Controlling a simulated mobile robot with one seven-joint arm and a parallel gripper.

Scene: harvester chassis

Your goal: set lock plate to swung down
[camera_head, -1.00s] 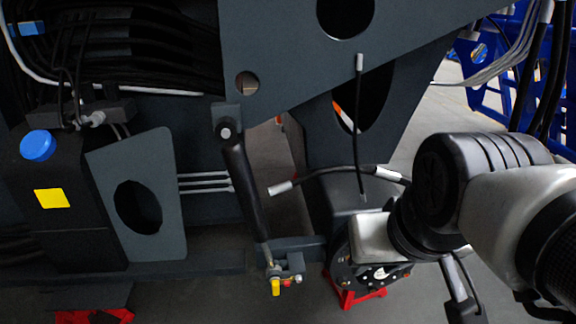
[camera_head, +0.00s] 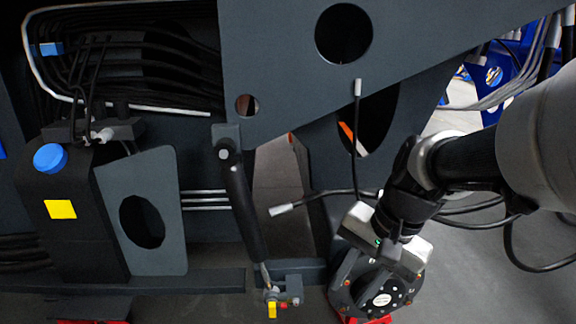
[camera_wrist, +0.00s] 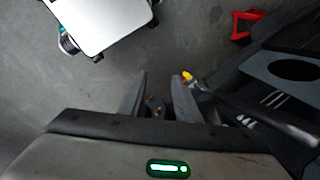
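I cannot tell for sure which part is the lock plate. A dark strut (camera_head: 243,205) hangs from the chassis plate. Near its lower end is a small fitting (camera_head: 272,301) with yellow and red parts, beside a grey bracket (camera_head: 300,268). The yellow tip of the fitting also shows in the wrist view (camera_wrist: 188,76), just right of the right finger. My gripper (camera_wrist: 159,77) has its two fingers apart, with no held thing visible between them. In the head view my wrist is right of the fitting, apart from it; the fingertips are hidden there.
The large chassis plate (camera_head: 285,70) overhangs above. A thin black hose (camera_head: 325,195) with a pale end crosses left of my wrist. A blue-capped black tank (camera_head: 80,220) stands at left.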

